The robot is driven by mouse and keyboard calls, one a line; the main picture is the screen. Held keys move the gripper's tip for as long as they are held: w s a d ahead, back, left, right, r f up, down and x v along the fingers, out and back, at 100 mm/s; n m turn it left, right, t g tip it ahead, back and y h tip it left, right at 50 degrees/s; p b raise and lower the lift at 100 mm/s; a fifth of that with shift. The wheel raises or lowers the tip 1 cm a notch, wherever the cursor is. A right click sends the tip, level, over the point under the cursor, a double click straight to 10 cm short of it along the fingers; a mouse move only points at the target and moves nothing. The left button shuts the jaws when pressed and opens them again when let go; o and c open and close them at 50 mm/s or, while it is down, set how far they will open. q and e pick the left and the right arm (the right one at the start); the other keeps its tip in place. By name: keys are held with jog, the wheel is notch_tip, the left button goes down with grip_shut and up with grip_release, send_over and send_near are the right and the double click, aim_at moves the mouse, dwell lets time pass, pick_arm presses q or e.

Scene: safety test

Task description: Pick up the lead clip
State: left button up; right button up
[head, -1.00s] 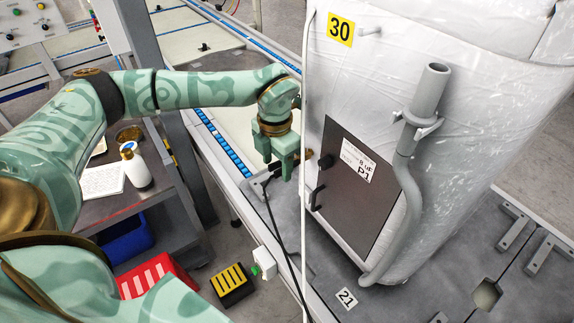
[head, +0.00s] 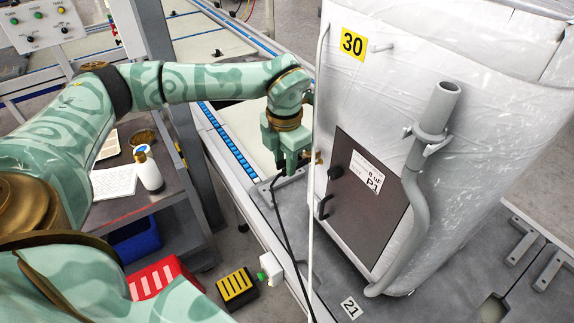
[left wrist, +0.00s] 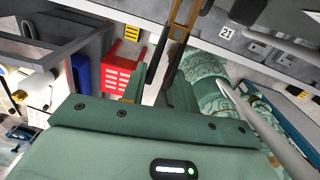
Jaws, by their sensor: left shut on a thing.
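The lead clip has black handles and brass jaws (left wrist: 187,18), seen at the top centre of the left wrist view. Its brass tip (head: 319,158) shows beside the white cabinet in the head view. My left gripper (head: 288,168) is shut on the clip, with the black handles between its green fingers (left wrist: 158,92). The black lead (head: 291,245) hangs from the clip and runs down over the grey base edge. The fingers hide part of the clip. My right gripper is not in view.
The wrapped white cabinet (head: 470,150) with a dark panel (head: 362,215) stands close right of the gripper. A thin white upright (head: 313,200) stands in front. At left are a cart with a bottle (head: 148,170), a red bin (head: 150,280) and a yellow-black block (head: 237,288).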

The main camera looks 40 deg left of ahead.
pick_arm(q)
jog(key=s+a+r+p, duration=0.1)
jog(key=s+r, duration=0.3)
jog(key=s, duration=0.4)
jog(key=s+a+r+p, duration=0.1)
jog(key=s+a+r, duration=0.1)
jog(key=s+r, duration=0.3)
jog(key=shift+s+a, duration=0.2)
jog(key=shift+s, duration=2.05)
jog(key=shift+w, duration=0.1)
